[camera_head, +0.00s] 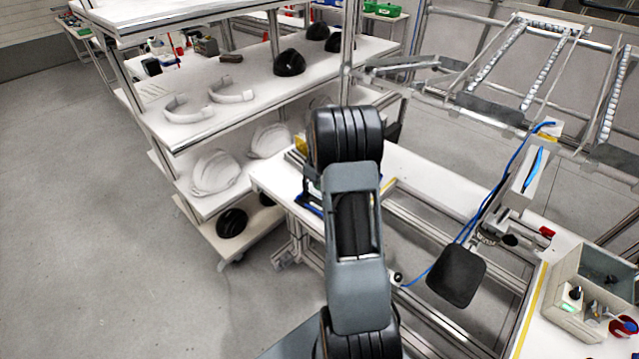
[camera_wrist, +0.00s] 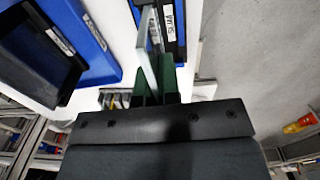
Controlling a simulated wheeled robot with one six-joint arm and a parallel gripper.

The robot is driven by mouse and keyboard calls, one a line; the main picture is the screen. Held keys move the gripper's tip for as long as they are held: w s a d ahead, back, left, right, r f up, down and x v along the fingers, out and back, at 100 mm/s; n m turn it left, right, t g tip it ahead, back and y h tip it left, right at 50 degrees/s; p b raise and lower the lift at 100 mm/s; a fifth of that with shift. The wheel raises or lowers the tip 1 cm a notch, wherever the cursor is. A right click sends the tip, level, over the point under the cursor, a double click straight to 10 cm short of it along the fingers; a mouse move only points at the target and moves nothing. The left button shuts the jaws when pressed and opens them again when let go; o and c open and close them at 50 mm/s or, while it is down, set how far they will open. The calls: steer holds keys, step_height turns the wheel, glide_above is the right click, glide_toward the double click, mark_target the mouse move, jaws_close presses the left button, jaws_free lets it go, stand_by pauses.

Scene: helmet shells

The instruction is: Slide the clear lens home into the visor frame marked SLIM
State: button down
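In the wrist view, my gripper (camera_wrist: 155,84) has green fingers closed on a thin, pale, see-through plate, the clear lens (camera_wrist: 147,48). The lens stands out edge-on past the fingertips. Just beyond it is a dark holder with blue edges and a white label (camera_wrist: 168,18), which seems to read SLIM, turned sideways. The lens's far end overlaps this holder in the picture; I cannot tell whether they touch. In the head view, my arm hides the gripper, the lens and most of the work spot.
Blue and black bins (camera_wrist: 72,38) lie left of the lens in the wrist view. In the head view, a shelf rack (camera_head: 205,75) with helmet shells stands at left, and a grey parts box (camera_head: 590,275) sits at lower right. Open floor (camera_head: 90,230) lies at left.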

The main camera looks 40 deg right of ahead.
steer(key=shift+f+b, duration=1.05)
steer(key=shift+f, duration=0.45)
steer(key=c, duration=1.2)
jaws_free()
steer(key=shift+c, duration=0.2)
steer(key=shift+r, duration=0.1)
step_height(320, 180, up, 14)
steer(key=shift+f+b, duration=0.15)
steer(key=shift+b, duration=0.4)
steer(key=shift+w+m, duration=0.1)
steer(key=shift+m, duration=0.4)
steer(key=s+a+r+m+t, duration=0.1)
steer(key=s+a+t, duration=0.1)
steer(key=s+a, duration=0.7)
steer(key=s+a+r+m+t, duration=0.1)
steer(key=s+a+t, duration=0.1)
steer(key=s+a, duration=0.6)
steer(key=a, duration=0.6)
steer(key=shift+s+a+r, duration=0.15)
steer(key=shift+s, duration=0.25)
